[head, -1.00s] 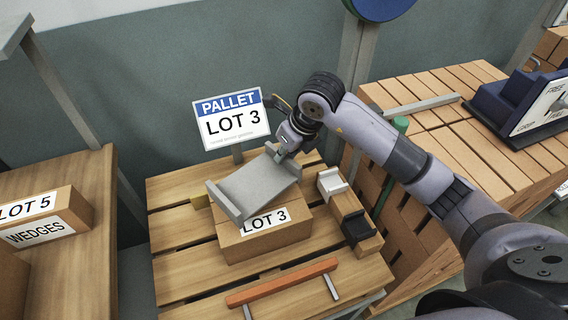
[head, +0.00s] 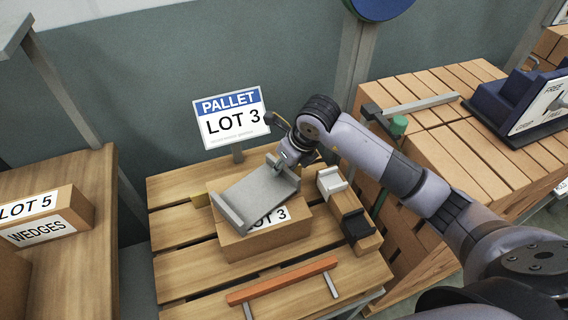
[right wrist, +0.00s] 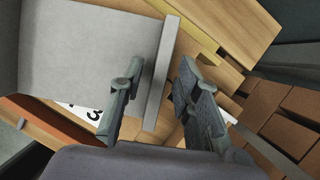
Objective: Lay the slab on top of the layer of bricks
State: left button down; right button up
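The grey slab (head: 257,197), a plate with a raised lip at each end, lies over the top of the brown LOT 3 block (head: 265,238). It sits at an angle to the block and covers part of its label; I cannot tell if it rests fully flat. My right gripper (head: 289,158) is at the slab's far right end. In the right wrist view, its fingers (right wrist: 158,92) stand on either side of the slab's raised lip (right wrist: 164,75), with a visible gap on the slab side. My left gripper is out of view.
A narrow block with white and black pieces (head: 348,212) stands close on the right. An orange bar (head: 283,281) lies in front. The LOT 3 sign (head: 232,118) stands behind. A brick stack (head: 450,140) is at right, a LOT 5 shelf (head: 90,200) at left.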

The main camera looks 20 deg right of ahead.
jog(key=b+v, duration=0.1)
jog(key=v, duration=1.1)
jog(key=shift+b, duration=0.3)
